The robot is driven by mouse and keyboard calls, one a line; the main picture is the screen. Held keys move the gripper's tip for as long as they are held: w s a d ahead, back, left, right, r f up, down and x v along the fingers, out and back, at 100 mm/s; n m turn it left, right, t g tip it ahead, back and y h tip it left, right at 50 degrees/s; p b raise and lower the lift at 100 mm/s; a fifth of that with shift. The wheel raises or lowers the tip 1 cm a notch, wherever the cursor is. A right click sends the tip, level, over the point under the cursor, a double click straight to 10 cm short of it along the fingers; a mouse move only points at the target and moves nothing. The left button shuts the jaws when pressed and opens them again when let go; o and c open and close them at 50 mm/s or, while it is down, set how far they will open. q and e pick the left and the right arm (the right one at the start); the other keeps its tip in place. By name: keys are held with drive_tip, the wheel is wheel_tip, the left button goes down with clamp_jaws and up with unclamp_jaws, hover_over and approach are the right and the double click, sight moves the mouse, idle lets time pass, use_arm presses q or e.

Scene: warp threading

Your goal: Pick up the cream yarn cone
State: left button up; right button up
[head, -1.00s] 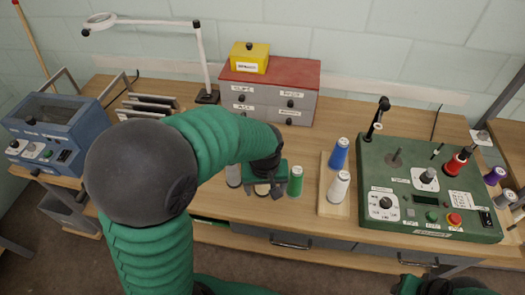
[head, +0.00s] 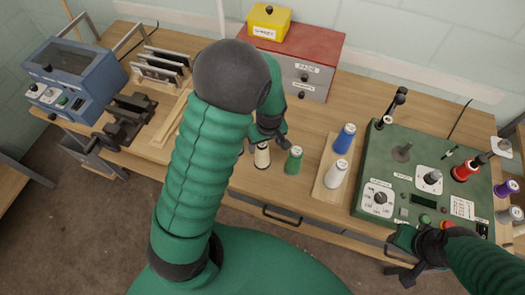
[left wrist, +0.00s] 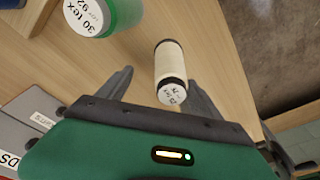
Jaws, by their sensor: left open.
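The cream yarn cone (head: 262,156) stands upright on the wooden table in the head view, left of the green cone (head: 293,160). My left gripper (head: 266,140) is open, just behind and above the cream cone, partly hiding its top. In the left wrist view, the cream cone (left wrist: 170,68), with dark bands at its ends and a white label, shows beyond and between the two spread fingers (left wrist: 160,88). I see no finger closed on it. My right gripper (head: 398,262) is at the table's front edge on the right; its fingers look apart and empty.
A blue cone (head: 345,138) and a white cone (head: 337,174) stand on a wooden board right of the green cone. A green control panel (head: 376,160) is farther right. Drawers with a red top (head: 300,43) stand behind. A dark clamp-like fixture (head: 130,117) is at left.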

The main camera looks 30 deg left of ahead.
use_arm(q)
drive_tip(key=f, duration=0.1)
drive_tip(key=s+f, duration=0.1)
drive_tip(key=f, duration=0.1)
drive_tip(key=shift+s+d+f+p, duration=0.2)
drive_tip(key=shift+d+f+p, duration=0.05)
drive_tip(key=shift+p, duration=0.15)
drive_tip(key=shift+a+f, duration=0.2)
drive_tip(key=shift+w+a+f, duration=0.2)
drive_tip(key=shift+a+f, duration=0.05)
drive_tip(key=shift+a, duration=0.25)
drive_tip(key=shift+c, duration=0.2)
drive_tip(key=shift+a, duration=0.2)
drive_tip(key=shift+c, duration=2.3)
drive_tip(key=shift+s+d+r, duration=0.1)
drive_tip(key=shift+d+r, duration=0.1)
drive_tip(key=shift+d, duration=0.4)
drive_tip(key=c, duration=0.7)
drive_tip(key=shift+d, duration=0.1)
drive_tip(key=shift+c, duration=1.3)
use_arm(e)
drive_tip(key=shift+s+d+r, duration=0.35)
drive_tip(key=shift+d+r, duration=0.1)
drive_tip(key=shift+r, duration=0.1)
